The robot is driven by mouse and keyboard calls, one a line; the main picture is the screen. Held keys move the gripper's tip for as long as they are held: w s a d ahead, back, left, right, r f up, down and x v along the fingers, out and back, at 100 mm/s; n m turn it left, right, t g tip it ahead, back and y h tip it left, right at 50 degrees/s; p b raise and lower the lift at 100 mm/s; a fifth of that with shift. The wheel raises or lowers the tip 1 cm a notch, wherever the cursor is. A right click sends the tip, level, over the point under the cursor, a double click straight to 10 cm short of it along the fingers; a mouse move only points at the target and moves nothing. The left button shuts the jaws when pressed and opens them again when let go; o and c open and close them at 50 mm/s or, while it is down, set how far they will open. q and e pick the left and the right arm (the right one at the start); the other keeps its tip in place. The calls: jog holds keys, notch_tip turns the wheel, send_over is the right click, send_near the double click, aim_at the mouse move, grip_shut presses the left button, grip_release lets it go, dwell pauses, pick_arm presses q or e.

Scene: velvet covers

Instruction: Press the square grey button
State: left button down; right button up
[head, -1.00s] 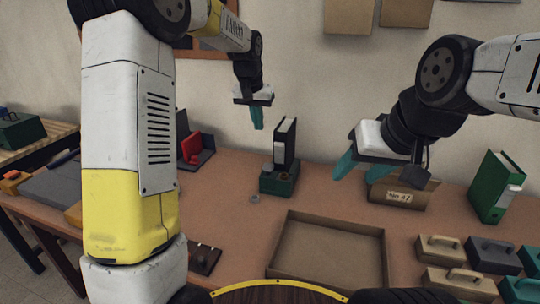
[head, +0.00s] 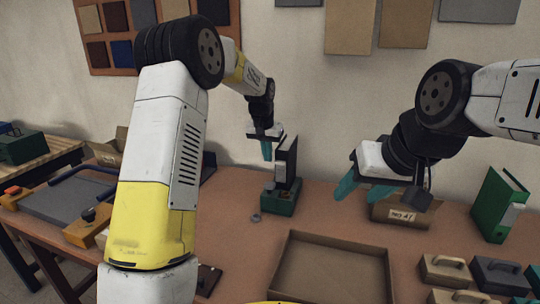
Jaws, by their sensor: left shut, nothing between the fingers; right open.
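I cannot make out a square grey button for sure. A dark brown panel (head: 208,279) lies at the front left of the table, mostly hidden by my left arm, and its top is not clear. My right gripper (head: 358,190) is open and empty, above the table in front of a labelled cardboard box.
An empty cardboard tray (head: 290,262) fills the front middle. The labelled box (head: 402,213), green binder (head: 498,204) and handled blocks (head: 497,276) stand right.

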aim_at(269, 185)
pick_arm(q)
jog(key=x, duration=0.9)
jog(key=shift+s+a+f, duration=0.1)
jog(key=shift+s+f, duration=0.15)
jog(key=shift+f, duration=0.65)
jog(key=shift+f, duration=1.4)
jog(key=shift+s, duration=0.1)
jog(key=v, duration=0.3)
jog(key=w+v, duration=0.1)
jog(key=v, duration=0.2)
jog(key=shift+w+r, duration=0.15)
jog(key=shift+r, duration=0.25)
jog(key=v, duration=0.7)
jog(key=shift+s+r, duration=0.25)
jog(key=shift+r, duration=0.1)
